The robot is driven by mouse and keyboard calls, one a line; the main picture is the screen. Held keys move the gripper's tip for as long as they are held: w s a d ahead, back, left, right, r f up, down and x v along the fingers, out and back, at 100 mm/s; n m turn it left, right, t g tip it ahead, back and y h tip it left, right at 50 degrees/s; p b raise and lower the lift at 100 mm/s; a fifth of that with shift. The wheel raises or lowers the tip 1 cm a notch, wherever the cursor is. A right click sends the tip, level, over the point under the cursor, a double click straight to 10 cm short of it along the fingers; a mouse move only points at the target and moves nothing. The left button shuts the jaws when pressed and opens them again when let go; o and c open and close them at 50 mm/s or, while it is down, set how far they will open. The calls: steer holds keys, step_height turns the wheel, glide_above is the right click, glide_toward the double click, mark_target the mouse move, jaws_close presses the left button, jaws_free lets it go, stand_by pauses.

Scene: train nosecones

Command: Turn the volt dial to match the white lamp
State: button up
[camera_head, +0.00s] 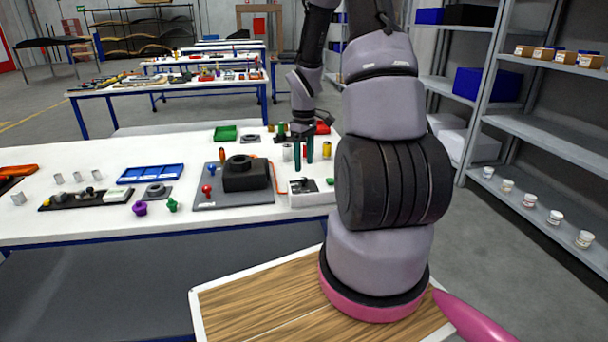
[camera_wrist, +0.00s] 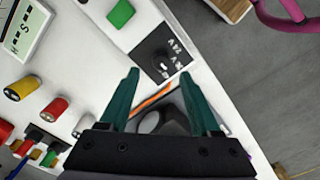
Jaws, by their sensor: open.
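The volt dial (camera_wrist: 163,64) is a small dark knob on a black plate with white voltage marks, one reading 24V, in the wrist view. Its black plate (camera_head: 304,185) also shows on a white box near the table's right end in the head view. My gripper (camera_wrist: 160,75) is open, with its two green fingers pointing towards the plate and nothing held. In the head view my gripper (camera_head: 303,164) hangs over the white box. A pale round shape (camera_wrist: 150,122) shows between the fingers; I cannot tell whether it is the white lamp.
A white panel with a display (camera_wrist: 24,32) and a green button (camera_wrist: 120,13) stand near the dial. Yellow (camera_wrist: 24,88) and red (camera_wrist: 54,110) cylinders are at left. A black block (camera_head: 246,175) on a grey plate and a blue tray (camera_head: 151,174) stand left of the box.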

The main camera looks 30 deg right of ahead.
mark_target(304, 178)
step_height(304, 178, down, 5)
steer(key=shift+f, duration=0.1)
stand_by(0.3)
jaws_close()
